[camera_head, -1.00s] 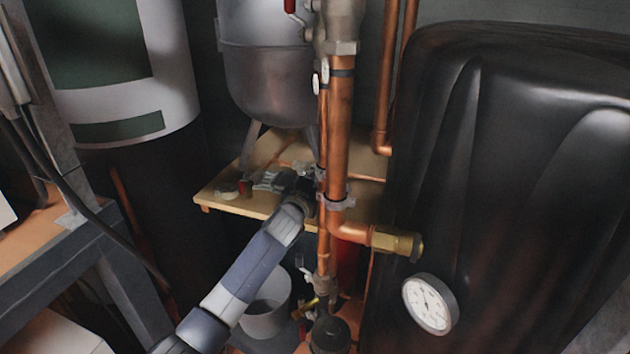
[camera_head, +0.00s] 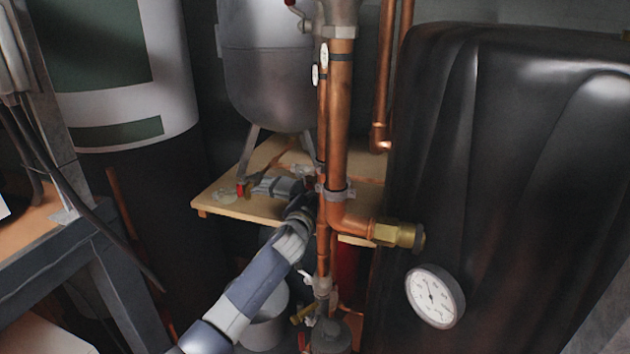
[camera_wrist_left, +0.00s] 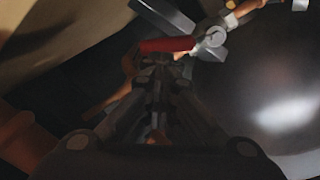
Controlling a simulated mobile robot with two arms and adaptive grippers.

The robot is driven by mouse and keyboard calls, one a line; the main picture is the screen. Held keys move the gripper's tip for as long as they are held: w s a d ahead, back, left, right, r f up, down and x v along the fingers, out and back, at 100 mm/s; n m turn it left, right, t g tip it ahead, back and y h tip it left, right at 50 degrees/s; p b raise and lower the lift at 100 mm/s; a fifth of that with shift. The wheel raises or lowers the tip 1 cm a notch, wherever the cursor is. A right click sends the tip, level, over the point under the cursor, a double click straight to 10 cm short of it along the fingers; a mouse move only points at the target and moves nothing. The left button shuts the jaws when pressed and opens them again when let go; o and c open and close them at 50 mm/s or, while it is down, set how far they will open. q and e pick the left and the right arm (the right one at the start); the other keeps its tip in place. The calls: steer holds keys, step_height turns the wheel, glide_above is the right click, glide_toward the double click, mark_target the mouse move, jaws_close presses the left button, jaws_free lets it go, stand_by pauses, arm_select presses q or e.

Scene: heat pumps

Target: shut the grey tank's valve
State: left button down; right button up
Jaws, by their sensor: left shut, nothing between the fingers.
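The grey tank (camera_head: 265,75) stands on legs on a wooden shelf, left of the copper pipes. It also fills the right of the left wrist view as a dark rounded surface (camera_wrist_left: 265,105). In that view, a valve with a red lever handle (camera_wrist_left: 168,45) and a grey metal body lies just beyond my left fingertips (camera_wrist_left: 160,65). The handle lies roughly across the picture; I cannot tell whether the fingers touch it. In the head view my left gripper (camera_head: 305,200) is at the shelf's front edge by the pipes, its fingers partly hidden. It is shut and empty.
Vertical copper pipes (camera_head: 340,115) stand close to the right of my left gripper. The wooden shelf (camera_head: 225,203) holds small fittings. A black tank (camera_head: 510,170) with a gauge (camera_head: 435,296) fills the right. A bucket (camera_head: 265,330) stands below my arm.

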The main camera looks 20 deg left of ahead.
arm_select(q)
steer(key=shift+a+f+m+b, duration=0.2)
steer(key=shift+f+m+b, duration=0.1)
steer(key=shift+f+m, duration=0.2)
steer(key=shift+a+f+m+b, duration=0.15)
steer(key=shift+f+m+b, duration=0.1)
steer(key=shift+f+m, duration=0.25)
steer(key=shift+a+f+m+b, duration=0.25)
steer(key=shift+f+m+b, duration=0.1)
steer(key=shift+m, duration=0.35)
steer(key=shift+a+f+m+b, duration=0.2)
steer(key=shift+f+m+b, duration=0.1)
steer(key=shift+m, duration=0.4)
steer(key=shift+w+a+f+m+b, duration=0.1)
steer(key=shift+a+f+m+b, duration=0.15)
steer(key=shift+m, duration=0.35)
steer(key=shift+a+f+m+b, duration=0.15)
steer(key=shift+a+m+b, duration=0.15)
steer(key=shift+m, duration=0.3)
steer(key=shift+a+f+m+t+b, duration=0.2)
steer(key=shift+a+m, duration=0.2)
steer(key=shift+m, duration=0.3)
steer(key=shift+a+f+m+t+b, duration=0.1)
steer(key=shift+a+m+b, duration=0.2)
steer(key=shift+m, duration=0.4)
steer(key=shift+a, duration=0.15)
step_height(320, 180, up, 9)
steer(key=shift+r, duration=0.1)
